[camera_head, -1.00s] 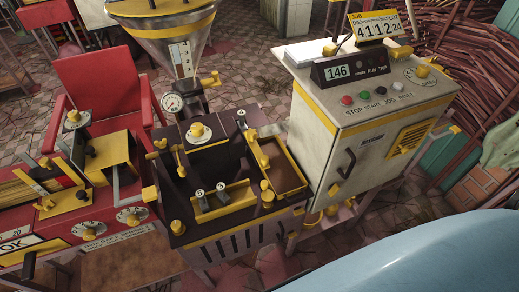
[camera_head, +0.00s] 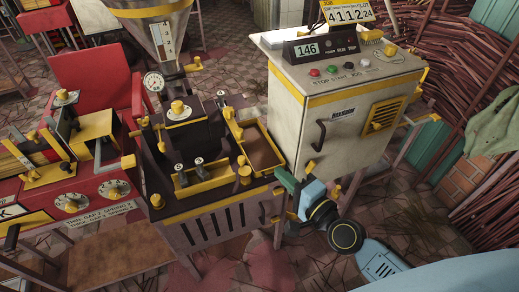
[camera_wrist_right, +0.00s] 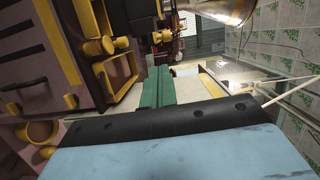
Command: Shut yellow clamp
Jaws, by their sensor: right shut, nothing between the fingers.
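The dark extruder machine (camera_head: 185,150) stands in the middle of the head view with several yellow fittings. A yellow upright fitting (camera_head: 233,128) stands beside the tray at its right, and a yellow knobbed post (camera_head: 245,173) stands at its front right corner. I cannot tell which of these is the yellow clamp. My right gripper (camera_head: 283,178), green-fingered on a blue wrist, is shut and empty, just right of the machine's front corner and apart from the fittings. In the right wrist view its fingers (camera_wrist_right: 157,88) point ahead, with yellow machine parts to their left. My left gripper is out of view.
A cream control cabinet (camera_head: 345,105) stands close behind and right of my right gripper. A red machine (camera_head: 75,190) with dials adjoins the extruder at left. A brown-floored yellow tray (camera_head: 262,150) sits at the machine's right side. Open tiled floor lies in front.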

